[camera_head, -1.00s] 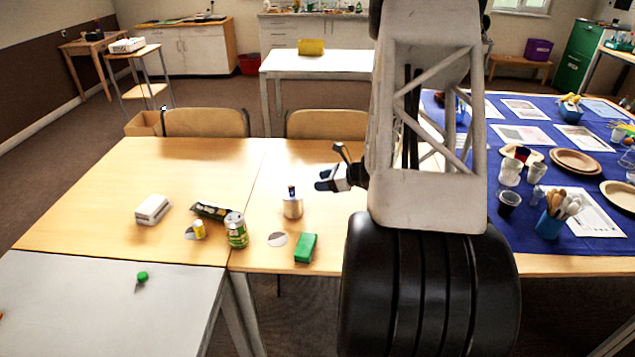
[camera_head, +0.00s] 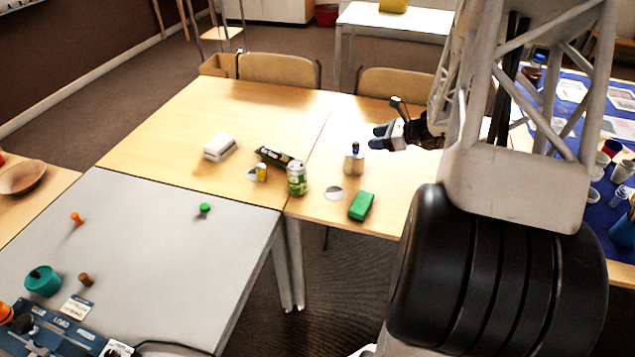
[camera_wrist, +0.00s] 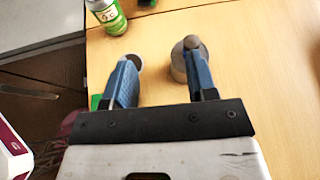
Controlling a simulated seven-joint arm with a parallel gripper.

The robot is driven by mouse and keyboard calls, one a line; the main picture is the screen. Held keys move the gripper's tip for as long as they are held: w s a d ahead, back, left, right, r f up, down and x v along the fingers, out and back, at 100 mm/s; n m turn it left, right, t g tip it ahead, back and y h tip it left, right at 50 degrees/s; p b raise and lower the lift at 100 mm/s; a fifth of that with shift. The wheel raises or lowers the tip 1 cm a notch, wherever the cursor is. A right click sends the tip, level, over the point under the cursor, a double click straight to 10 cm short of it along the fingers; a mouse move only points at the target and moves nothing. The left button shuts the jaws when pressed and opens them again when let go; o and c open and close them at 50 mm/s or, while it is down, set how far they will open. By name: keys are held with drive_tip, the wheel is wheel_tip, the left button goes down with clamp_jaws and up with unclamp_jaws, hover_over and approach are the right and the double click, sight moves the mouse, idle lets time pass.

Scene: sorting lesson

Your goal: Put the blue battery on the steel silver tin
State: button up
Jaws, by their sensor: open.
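The steel silver tin (camera_head: 354,166) stands on the wooden table. The blue battery (camera_head: 355,148) stands upright on top of it. In the wrist view, the tin (camera_wrist: 178,66) is partly behind the right finger, and the battery's round end (camera_wrist: 191,42) shows at that fingertip. My gripper (camera_head: 378,136) is open, with nothing seen between its fingers. In the head view it is just to the right of and above the battery. In the wrist view, the fingers of my gripper (camera_wrist: 164,68) are well apart. I cannot tell whether the right finger touches the battery or tin.
A green can (camera_head: 296,179), a small yellow object (camera_head: 261,173), a black pack (camera_head: 278,156) and a white block (camera_head: 218,148) are left of the tin. A green block (camera_head: 361,206) and a white disc (camera_head: 334,194) lie nearer the front edge. The back of the table is clear.

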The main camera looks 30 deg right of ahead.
drive_tip(key=s+a+r+n+g, duration=0.25)
drive_tip(key=a+r+n, duration=0.2)
drive_tip(key=a, duration=0.45)
drive_tip(key=s+a+r+n+g, duration=0.25)
drive_tip(key=a+r+n, duration=0.2)
drive_tip(key=a, duration=0.45)
drive_tip(key=s+a+r+n+g, duration=0.2)
drive_tip(key=s+a+r+n, duration=0.25)
drive_tip(key=a, duration=0.45)
drive_tip(key=s+a+r+n+h, duration=0.3)
drive_tip(key=s+a+n+h, duration=0.1)
drive_tip(key=s+n, duration=0.3)
drive_tip(key=s+a+r+n+h, duration=0.4)
drive_tip(key=s+a+n, duration=0.2)
drive_tip(key=s, duration=0.6)
drive_tip(key=shift+a+r+n, duration=0.3)
drive_tip(key=shift+a+n, duration=0.05)
drive_tip(key=shift+a, duration=0.45)
